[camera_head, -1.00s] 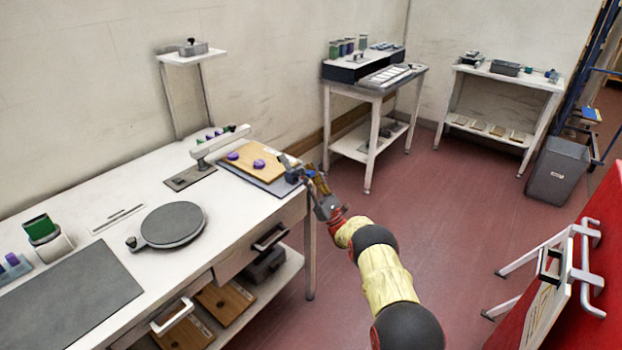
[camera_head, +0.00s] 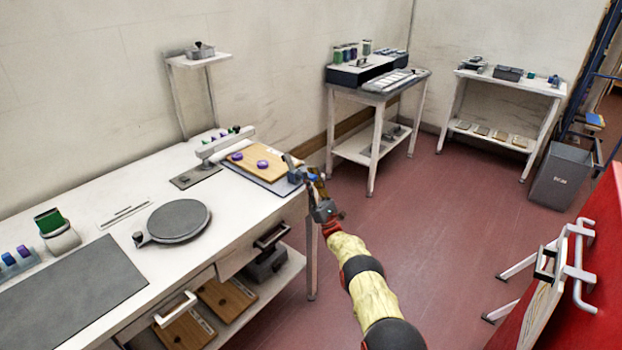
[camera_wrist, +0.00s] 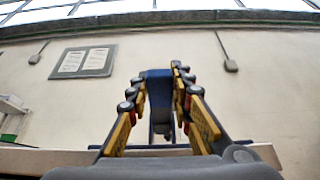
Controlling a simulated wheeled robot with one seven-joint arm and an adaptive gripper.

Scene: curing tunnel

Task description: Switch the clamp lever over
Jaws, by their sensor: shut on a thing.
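The clamp (camera_head: 296,176) is a small blue fixture at the near right corner of the board on the long white table, with a dark bar standing up beside it. My gripper (camera_head: 314,180) is at the clamp, just beyond the table's right edge. In the wrist view my gripper (camera_wrist: 158,76) has its yellow and black fingers on both sides of the blue clamp lever (camera_wrist: 157,88), shut on it. The lever stands upright in that view. The finger contact is too small to make out in the head view.
A wooden board (camera_head: 258,158) with two purple discs lies beside the clamp. A white press arm (camera_head: 226,142) stands behind it. The red floor (camera_head: 420,230) to the right is open.

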